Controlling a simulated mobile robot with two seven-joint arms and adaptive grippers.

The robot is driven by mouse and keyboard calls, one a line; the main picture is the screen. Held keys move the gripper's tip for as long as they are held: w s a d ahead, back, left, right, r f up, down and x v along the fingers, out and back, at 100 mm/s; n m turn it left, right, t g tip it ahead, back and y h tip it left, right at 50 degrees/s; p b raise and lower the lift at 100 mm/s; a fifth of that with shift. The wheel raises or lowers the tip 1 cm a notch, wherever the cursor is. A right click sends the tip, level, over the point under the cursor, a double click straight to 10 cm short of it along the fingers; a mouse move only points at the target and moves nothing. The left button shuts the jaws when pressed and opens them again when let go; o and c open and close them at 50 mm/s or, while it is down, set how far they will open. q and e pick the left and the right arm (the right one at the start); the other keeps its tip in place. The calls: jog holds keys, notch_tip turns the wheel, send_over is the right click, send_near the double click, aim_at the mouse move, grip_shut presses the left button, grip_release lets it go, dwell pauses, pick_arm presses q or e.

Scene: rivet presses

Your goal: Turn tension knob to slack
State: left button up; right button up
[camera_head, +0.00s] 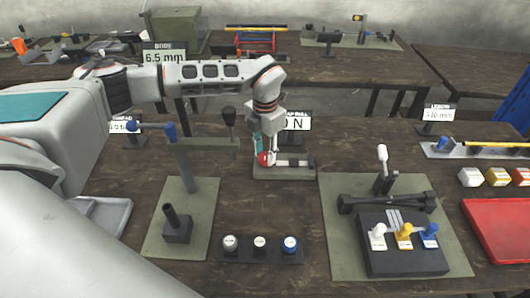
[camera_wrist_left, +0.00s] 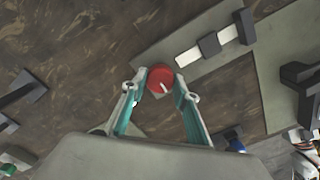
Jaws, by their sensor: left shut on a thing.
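The red tension knob (camera_head: 264,160) is at the left end of a small grey-green base plate (camera_head: 284,174) in the middle of the table. It also shows in the left wrist view (camera_wrist_left: 160,77), with a white pointer line running toward the lower right. My left gripper (camera_head: 267,151) reaches down over the knob, and its teal fingers (camera_wrist_left: 160,88) are closed on the knob's two sides. A sign (camera_head: 297,124) behind it is partly hidden by my wrist and shows "0 N". Scale marks for slack are not readable. My right gripper is not in view.
A press stand with a blue-ended lever (camera_head: 170,131) is left of my left gripper. Three capped pots (camera_head: 260,243) stand in front. A black block with white, yellow and blue levers (camera_head: 403,245) is at right, near a red tray (camera_head: 490,213).

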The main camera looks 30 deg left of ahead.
aim_at(265, 156)
pick_arm(q)
jog(key=o, duration=1.1)
notch_tip(265, 156, up, 12)
dwell(0.5)
